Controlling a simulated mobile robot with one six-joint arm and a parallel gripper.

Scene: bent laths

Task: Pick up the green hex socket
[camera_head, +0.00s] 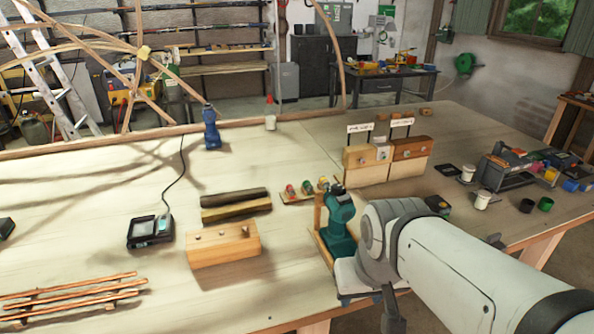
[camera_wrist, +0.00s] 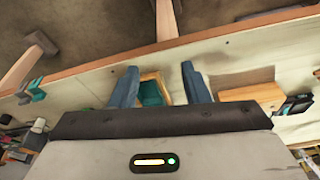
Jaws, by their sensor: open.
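No part is clearly recognisable as a green hex socket. Small coloured pieces (camera_head: 307,187), some with green on them, sit on a little wooden strip near the table's middle; their shapes are too small to tell. A short green cup-like piece (camera_head: 545,203) stands at the right beside a black one. My gripper (camera_wrist: 159,69) is open, with its two blue fingers apart and nothing held between them. Between the fingers, farther off, a teal tool (camera_wrist: 152,93) shows in a wooden frame. This teal tool (camera_head: 339,225) stands left of my arm in the head view.
A wooden block (camera_head: 222,246) with knobs, dark bars (camera_head: 235,203) and a black meter (camera_head: 150,231) lie to the left. Wooden blocks with signs (camera_head: 367,163) stand behind the teal tool. A grey tray of parts (camera_head: 515,166) is at right.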

